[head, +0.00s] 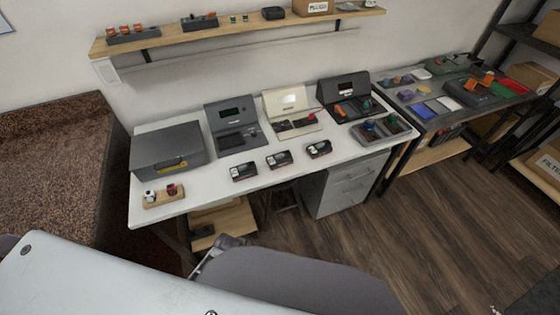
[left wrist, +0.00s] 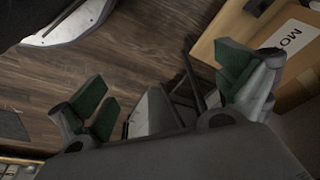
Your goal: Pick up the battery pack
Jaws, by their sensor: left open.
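Three small black modules with pale markings lie in a row along the front of the white workbench in the head view: a left one (head: 243,172), a middle one (head: 278,159) and a right one (head: 318,149). I cannot tell whether one of them is the battery pack. My left gripper (left wrist: 166,85) is open and empty in the left wrist view, its green-padded fingers wide apart. Floor and a box lie beyond it, with no module between the fingers. My right gripper is not in view.
The white bench (head: 215,188) also holds a dark grey case (head: 165,150), several device stations and a wooden block (head: 163,197) with two small parts. A shelf (head: 230,30) hangs above. A second cluttered bench (head: 440,118) stands right. A carton (left wrist: 298,55) shows in the left wrist view.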

